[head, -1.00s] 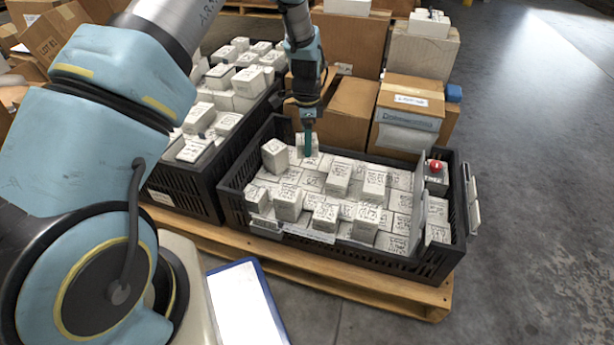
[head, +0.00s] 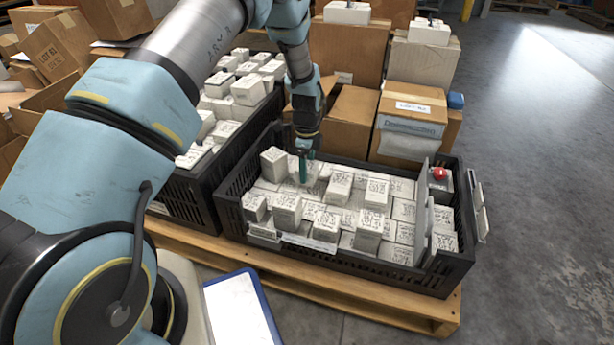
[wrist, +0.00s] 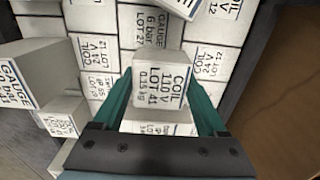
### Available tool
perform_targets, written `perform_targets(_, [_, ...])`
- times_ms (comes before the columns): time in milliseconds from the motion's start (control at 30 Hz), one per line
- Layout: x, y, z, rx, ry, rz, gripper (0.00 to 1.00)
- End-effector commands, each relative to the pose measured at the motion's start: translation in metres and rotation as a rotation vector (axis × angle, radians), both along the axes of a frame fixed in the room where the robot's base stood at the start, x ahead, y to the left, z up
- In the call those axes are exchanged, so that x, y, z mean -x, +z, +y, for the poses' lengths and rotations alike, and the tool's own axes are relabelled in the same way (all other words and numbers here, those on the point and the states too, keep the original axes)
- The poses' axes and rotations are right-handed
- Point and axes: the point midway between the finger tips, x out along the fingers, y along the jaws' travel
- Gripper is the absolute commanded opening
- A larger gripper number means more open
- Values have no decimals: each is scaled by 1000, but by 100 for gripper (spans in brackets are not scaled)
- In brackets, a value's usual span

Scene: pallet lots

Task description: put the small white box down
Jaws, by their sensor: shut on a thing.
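My gripper (wrist: 162,98) is shut on a small white box (wrist: 161,82) in the wrist view. The box's label reads COIL, 110 V, LOT 41. A teal finger lies along each side of it. In the head view my gripper (head: 303,172) points down inside the back left part of the black crate (head: 365,266), and its fingers partly hide the held box. Layers of similar white boxes fill the crate's floor, some standing higher. I cannot tell whether the held box touches those under it.
A taller white box (head: 273,161) stands just left of my gripper, and a grey divider (head: 421,212) cuts off the crate's right end, with a red button (head: 439,173) there. A second full crate (head: 180,194) is at left. Cardboard boxes (head: 352,115) stand behind.

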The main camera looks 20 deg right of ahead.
Motion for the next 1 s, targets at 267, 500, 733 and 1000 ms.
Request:
perform_targets(267, [0, -19, 0, 0, 1, 0, 11])
perform_targets(500, [0, -22, 0, -1, 1, 0, 76])
perform_targets(733, [0, -21, 0, -1, 1, 1, 100])
perform_targets(1000, [0, -19, 0, 0, 1, 0, 100])
